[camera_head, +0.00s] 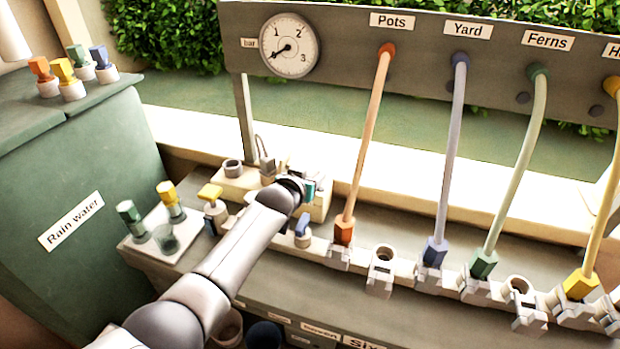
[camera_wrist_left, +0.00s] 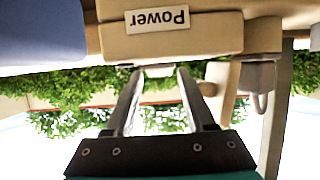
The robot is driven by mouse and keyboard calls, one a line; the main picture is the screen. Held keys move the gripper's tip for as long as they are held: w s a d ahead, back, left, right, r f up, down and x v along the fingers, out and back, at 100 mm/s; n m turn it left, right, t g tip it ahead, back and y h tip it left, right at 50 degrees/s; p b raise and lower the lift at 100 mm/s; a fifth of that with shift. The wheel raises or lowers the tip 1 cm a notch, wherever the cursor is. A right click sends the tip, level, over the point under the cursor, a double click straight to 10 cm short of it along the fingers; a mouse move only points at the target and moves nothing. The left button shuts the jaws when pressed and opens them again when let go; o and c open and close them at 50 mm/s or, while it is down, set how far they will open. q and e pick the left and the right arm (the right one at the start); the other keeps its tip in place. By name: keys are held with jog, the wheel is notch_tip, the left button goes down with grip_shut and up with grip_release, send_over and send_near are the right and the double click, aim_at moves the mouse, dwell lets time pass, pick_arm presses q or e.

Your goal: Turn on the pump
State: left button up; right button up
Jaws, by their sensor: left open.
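A cream box (camera_head: 236,184), which looks like the pump unit, stands at the back of the bench in the head view, with grey fittings on top. My left gripper (camera_head: 303,188) is at the right part of this box, and its fingertips are mostly hidden behind my arm. In the left wrist view, a box front carries an upside-down "Power" label (camera_wrist_left: 157,19). The open fingers (camera_wrist_left: 159,72) reach toward it, apart, with a small pale part (camera_wrist_left: 158,70) at their tips. I cannot tell whether they touch it. My right gripper is not in view.
A panel holds a gauge (camera_head: 289,45), its needle at the lower left, and labelled hoses that run down to coloured connectors on the bench rail (camera_head: 400,270). A green "Rain water" tank (camera_head: 100,165) stands left. A tray (camera_head: 150,224) with coloured plugs lies beside my arm.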

pick_arm(q)
jog(key=shift+w+d, duration=0.1)
jog(key=shift+c, duration=0.2)
grip_shut()
